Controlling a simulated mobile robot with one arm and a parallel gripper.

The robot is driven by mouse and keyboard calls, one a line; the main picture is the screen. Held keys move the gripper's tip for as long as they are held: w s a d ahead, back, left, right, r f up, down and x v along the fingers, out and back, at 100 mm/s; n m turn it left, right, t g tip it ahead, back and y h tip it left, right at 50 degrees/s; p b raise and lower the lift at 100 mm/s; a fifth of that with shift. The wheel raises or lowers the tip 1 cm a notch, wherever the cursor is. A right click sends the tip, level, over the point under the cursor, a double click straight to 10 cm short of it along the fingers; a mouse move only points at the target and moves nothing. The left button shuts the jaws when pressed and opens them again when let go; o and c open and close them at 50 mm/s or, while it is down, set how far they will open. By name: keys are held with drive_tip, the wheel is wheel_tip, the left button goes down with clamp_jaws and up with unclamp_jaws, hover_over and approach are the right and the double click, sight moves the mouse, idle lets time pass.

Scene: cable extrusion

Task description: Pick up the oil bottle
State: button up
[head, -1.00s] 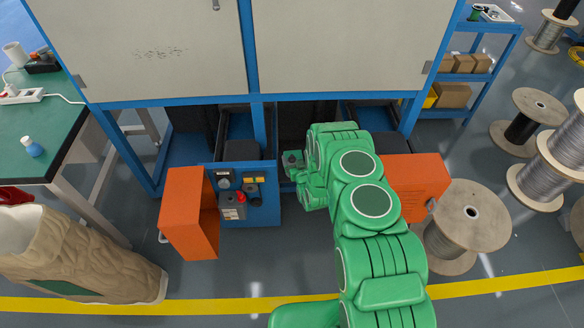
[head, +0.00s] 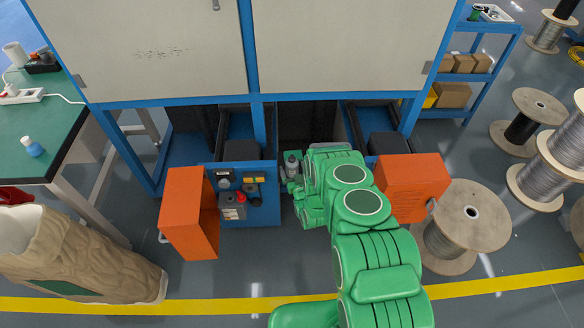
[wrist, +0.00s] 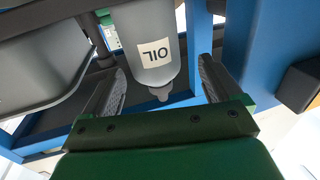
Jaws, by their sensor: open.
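The oil bottle (wrist: 142,45) is grey with a white label reading OIL and a tapered nozzle. In the wrist view it appears upside down, between the two fingers of my gripper (wrist: 162,72). The fingers are spread, with a visible gap on both sides of the bottle. In the head view a small grey bottle (head: 292,166) stands beside my green gripper at the machine's lower opening. My wrist partly hides that area.
Another orange box (head: 412,186) is right of my arm. Blue frame bars (wrist: 200,40) and a grey bin (wrist: 40,65) are close around the gripper.

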drive_tip(key=shift+w+a+f, duration=0.1)
drive_tip(key=shift+w+f, duration=0.1)
drive_tip(key=shift+w, duration=0.45)
drive_tip(key=shift+w+f, duration=0.15)
drive_tip(key=shift+w, duration=0.5)
drive_tip(key=shift+x, duration=1.35)
drive_tip(key=shift+c, duration=0.4)
drive_tip(key=shift+f, duration=0.1)
drive_tip(key=c, duration=1.2)
drive_tip(key=shift+o, duration=0.2)
drive_tip(key=shift+r, duration=5.05)
